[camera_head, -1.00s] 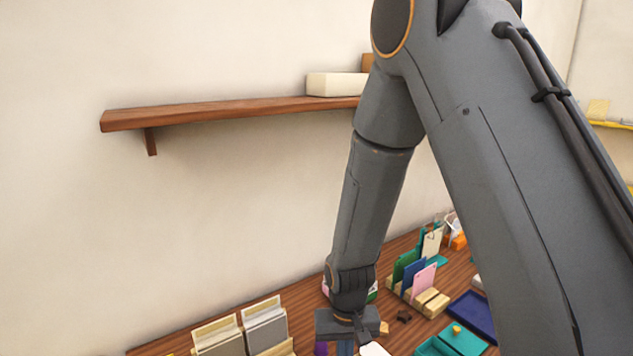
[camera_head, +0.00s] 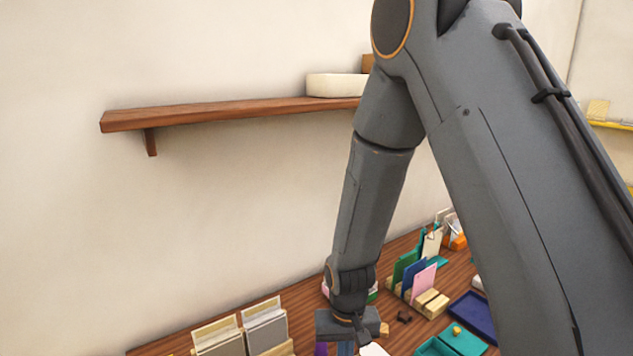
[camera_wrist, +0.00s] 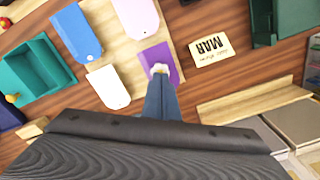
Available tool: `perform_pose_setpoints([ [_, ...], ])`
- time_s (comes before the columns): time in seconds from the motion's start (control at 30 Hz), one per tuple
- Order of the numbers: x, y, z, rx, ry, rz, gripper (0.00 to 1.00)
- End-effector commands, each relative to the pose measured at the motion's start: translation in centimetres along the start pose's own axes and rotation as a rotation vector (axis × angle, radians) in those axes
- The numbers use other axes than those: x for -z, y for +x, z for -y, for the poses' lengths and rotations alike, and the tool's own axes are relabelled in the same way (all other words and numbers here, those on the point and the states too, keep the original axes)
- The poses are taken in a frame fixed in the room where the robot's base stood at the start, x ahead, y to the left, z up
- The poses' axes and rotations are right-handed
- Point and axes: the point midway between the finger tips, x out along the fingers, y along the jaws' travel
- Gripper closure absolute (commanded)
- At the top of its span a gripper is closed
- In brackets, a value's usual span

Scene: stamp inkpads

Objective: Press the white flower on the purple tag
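The purple tag (camera_wrist: 172,56) lies flat on a pale wooden board (camera_wrist: 133,55) in the wrist view. My gripper (camera_wrist: 160,78) reaches over its lower part, with its blue-grey fingers close together. A small pale piece (camera_wrist: 160,68) shows at the fingertips, over the tag; it looks held there, like a small stamp. Its underside is hidden, so I cannot tell a flower shape or whether it touches the tag. In the head view a sliver of the purple tag (camera_head: 321,349) shows beside my gripper, whose fingertips are cut off or hidden.
Blue (camera_wrist: 76,32), pink (camera_wrist: 137,16) and white (camera_wrist: 109,88) tags lie near the purple one. A cream "MAR" card (camera_wrist: 212,50) lies to its right. Teal (camera_wrist: 36,68) and dark green (camera_wrist: 272,20) trays stand on either side. A wooden holder (camera_wrist: 254,98) stands at lower right.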

Motion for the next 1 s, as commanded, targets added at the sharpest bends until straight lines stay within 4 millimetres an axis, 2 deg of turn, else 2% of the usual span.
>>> perform_pose_setpoints([
  [1.0, -0.01, 0.93, 0.01, 0.000, 0.000, 0.000, 1.00],
])
